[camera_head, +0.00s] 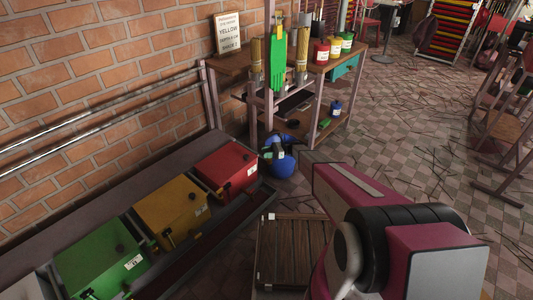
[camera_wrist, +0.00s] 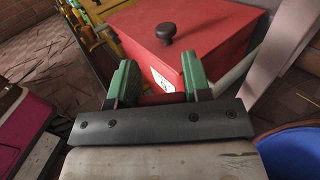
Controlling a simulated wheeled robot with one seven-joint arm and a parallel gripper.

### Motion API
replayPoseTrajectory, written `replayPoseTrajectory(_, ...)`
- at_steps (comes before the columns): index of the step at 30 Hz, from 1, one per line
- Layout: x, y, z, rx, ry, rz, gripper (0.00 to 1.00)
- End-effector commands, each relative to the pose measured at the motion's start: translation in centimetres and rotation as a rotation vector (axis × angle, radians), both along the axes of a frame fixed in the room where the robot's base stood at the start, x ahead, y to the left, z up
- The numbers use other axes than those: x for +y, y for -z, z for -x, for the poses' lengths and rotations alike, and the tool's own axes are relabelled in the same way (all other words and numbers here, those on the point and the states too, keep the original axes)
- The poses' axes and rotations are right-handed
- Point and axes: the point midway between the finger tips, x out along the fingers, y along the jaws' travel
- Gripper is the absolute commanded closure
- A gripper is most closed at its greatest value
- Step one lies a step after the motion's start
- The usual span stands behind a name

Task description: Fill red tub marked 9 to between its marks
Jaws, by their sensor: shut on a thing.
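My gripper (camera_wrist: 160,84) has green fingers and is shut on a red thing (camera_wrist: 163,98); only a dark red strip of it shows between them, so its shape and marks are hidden. A large red lidded box (camera_wrist: 215,40) with a black knob stands just beyond the fingers. It also shows in the head view (camera_head: 222,166), with a white label on its side. In the head view my gripper is mostly hidden at the far end of my arm. A small red pot (camera_head: 321,54) stands on the bench. No number 9 is readable, and no fill marks show.
A yellow box (camera_head: 170,205) and a green box (camera_head: 100,258) stand in the same row along the wall. A blue round thing (camera_head: 283,165) is on the floor. A wooden bench (camera_head: 232,62) holds a sign (camera_head: 228,33) and coloured pots. A slatted wooden surface (camera_head: 292,255) lies below.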

Motion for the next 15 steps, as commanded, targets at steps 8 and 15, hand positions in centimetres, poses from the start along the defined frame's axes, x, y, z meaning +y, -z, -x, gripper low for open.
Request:
replayPoseTrajectory(8, -0.10, 0.05, 0.09, 0.000, -0.039, 0.000, 0.79)
replayPoseTrajectory(15, -0.09, 0.04, 0.11, 0.000, -0.041, 0.000, 0.79)
